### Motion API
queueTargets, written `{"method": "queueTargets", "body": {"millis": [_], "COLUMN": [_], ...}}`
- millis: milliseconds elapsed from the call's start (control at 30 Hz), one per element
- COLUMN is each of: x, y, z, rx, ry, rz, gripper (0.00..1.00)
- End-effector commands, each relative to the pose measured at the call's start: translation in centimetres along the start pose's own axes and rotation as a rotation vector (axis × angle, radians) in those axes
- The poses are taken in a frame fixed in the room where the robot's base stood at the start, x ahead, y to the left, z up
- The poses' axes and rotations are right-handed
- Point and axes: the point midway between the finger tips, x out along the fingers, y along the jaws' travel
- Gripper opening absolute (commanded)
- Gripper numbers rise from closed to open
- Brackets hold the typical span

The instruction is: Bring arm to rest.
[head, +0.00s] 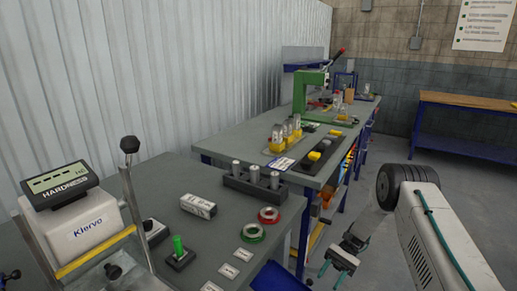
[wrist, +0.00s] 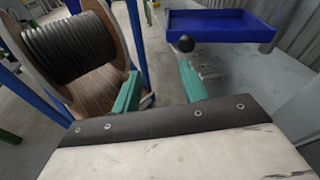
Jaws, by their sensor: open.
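My gripper (head: 336,272) is at the lower right of the head view, in front of the tables and clear of their surfaces. My arm reaches in from the right edge. In the wrist view my gripper (wrist: 158,84) shows two teal fingers set apart, with nothing between them.
The near table (head: 200,240) bears a hardness tester (head: 85,225), a block with grey cylinders (head: 254,182), and red and green rings. A blue tray (wrist: 220,26) and a cable spool (wrist: 75,50) show in the wrist view. Open floor (head: 395,150) lies at right.

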Motion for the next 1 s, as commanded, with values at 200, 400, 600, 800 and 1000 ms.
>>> {"method": "queueTargets", "body": {"millis": [200, 400, 600, 800, 1000], "x": [-0.1, 0.0, 1.1, 3.0, 5.5], "y": [0.5, 1.3, 2.7, 4.8, 7.4], "z": [6.4, 14.1, 21.5, 28.2, 33.7], "rx": [-0.021, -0.068, -0.126, -0.192, -0.26], "ry": [0.144, 0.313, 0.48, 0.644, 0.808], "rz": [0.103, 0.212, 0.312, 0.405, 0.485], "gripper": [0.43, 0.43, 0.43, 0.43, 0.43]}}
